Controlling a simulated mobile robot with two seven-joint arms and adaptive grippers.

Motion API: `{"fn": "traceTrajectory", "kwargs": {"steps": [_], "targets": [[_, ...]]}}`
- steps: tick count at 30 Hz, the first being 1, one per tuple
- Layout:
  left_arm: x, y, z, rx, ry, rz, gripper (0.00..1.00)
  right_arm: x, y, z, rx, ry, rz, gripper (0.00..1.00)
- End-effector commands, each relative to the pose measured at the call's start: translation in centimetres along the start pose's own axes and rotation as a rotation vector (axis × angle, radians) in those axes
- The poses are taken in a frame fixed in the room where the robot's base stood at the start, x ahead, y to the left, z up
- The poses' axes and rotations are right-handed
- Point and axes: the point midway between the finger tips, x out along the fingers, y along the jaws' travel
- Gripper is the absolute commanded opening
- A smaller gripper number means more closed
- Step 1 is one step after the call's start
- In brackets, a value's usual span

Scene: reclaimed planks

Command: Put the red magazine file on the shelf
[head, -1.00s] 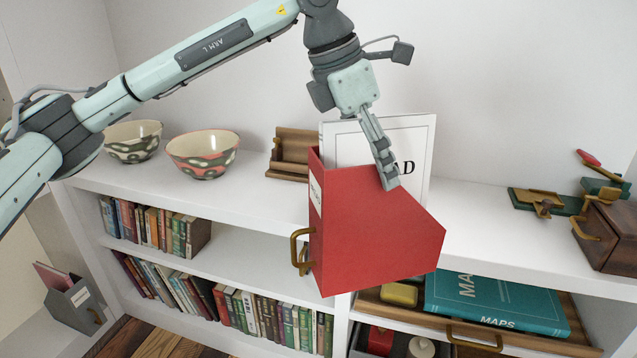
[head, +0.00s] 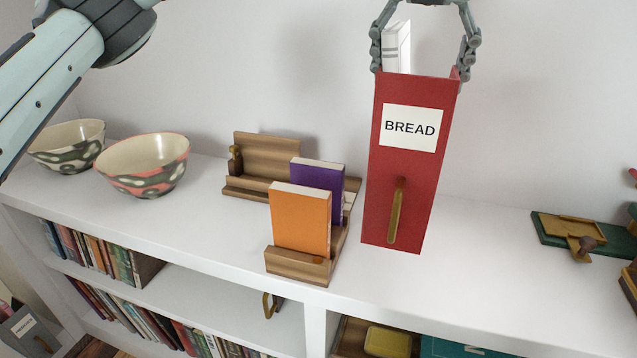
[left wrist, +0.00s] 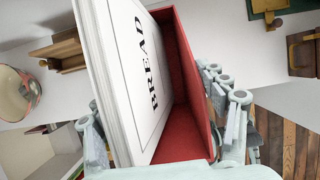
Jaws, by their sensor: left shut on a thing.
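The red magazine file (head: 400,200) is upright, with a white BREAD label and a brass-coloured handle facing me in the head view. A white book (head: 397,45) sticks out of its top. My left gripper (head: 416,74) is shut on the file's upper sides, one finger on each side. The left wrist view looks down into the file's red inside (left wrist: 183,70), with the white BREAD book (left wrist: 135,75) in it. The file is over the white shelf top (head: 480,250); I cannot tell whether its base touches. My right gripper is not in view.
A wooden book rack (head: 285,262) with an orange book (head: 300,220) and a purple book (head: 325,180) stands close left of the file. Two patterned bowls (head: 145,165) are further left. A green and brass item (head: 575,235) lies right. Shelf top between is clear.

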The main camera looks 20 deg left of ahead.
Motion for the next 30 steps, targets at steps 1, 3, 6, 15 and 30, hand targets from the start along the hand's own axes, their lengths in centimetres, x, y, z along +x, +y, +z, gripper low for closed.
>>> {"fn": "traceTrajectory", "kwargs": {"steps": [1, 3, 6, 15, 30], "targets": [[-0.2, 0.0, 0.1, -0.004, -0.005, -0.001, 0.13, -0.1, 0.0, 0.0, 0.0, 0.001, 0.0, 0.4], [0.1, 0.0, 0.0, -0.006, -0.003, 0.0, 0.13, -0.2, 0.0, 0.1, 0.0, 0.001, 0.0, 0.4], [1.4, 0.0, -0.6, -0.004, 0.0, 0.0, 0.13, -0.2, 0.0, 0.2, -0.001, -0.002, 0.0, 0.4], [5.2, 0.0, -2.1, -0.003, -0.003, -0.001, 0.13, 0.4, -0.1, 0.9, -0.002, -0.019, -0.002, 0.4], [9.0, 0.0, -3.8, -0.003, -0.003, -0.002, 0.13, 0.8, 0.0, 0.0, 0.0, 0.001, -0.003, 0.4]]}}
